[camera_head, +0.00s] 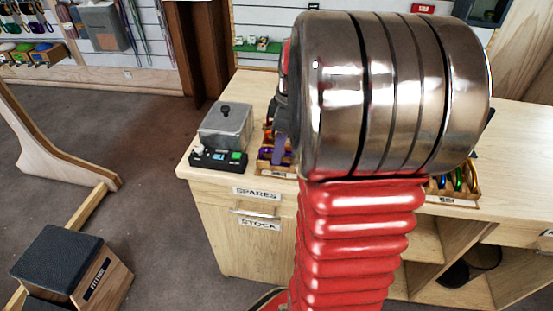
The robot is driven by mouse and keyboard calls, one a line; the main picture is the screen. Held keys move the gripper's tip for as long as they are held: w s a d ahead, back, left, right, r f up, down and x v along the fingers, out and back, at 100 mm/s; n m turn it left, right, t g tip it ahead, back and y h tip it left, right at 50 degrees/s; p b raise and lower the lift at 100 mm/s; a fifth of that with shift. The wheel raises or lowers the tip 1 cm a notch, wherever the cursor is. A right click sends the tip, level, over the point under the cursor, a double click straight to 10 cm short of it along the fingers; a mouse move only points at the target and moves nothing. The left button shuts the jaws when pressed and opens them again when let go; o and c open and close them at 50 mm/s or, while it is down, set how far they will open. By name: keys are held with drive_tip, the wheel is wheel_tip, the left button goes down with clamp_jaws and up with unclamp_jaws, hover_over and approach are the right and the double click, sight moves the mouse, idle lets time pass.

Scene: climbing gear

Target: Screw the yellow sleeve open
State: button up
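I cannot make out the yellow sleeve. My own arm, a large metal cylinder above a red ribbed section, covers the middle of the view and much of the counter. Small dark grey and red parts (282,100) show at the cylinder's left edge and may belong to my wrist or gripper. The fingertips cannot be made out, nor whether they hold anything. A wooden tray (263,168) with small coloured pieces, partly hidden by my arm, stands below these parts. A second tray (455,199) at right holds several coloured rings or carabiners, green and gold among them.
The pale wooden counter (200,165) carries a grey metal box (226,126) and a black device with lit buttons (217,159) at its left end. Open shelves are below right. A dark-topped block (62,262) and a wooden frame (50,148) stand left on open floor.

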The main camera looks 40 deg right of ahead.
drive_tip(key=shift+s+a, duration=0.15)
drive_tip(key=shift+a, duration=0.05)
drive_tip(key=shift+f, duration=1.45)
idle(0.4)
drive_tip(key=shift+w+d, duration=0.45)
drive_tip(key=shift+d, duration=0.15)
drive_tip(key=shift+r, duration=0.1)
drive_tip(key=shift+w+r, duration=0.1)
drive_tip(key=shift+r, duration=1.25)
drive_tip(key=shift+s+a, duration=0.45)
drive_tip(key=shift+a, duration=0.2)
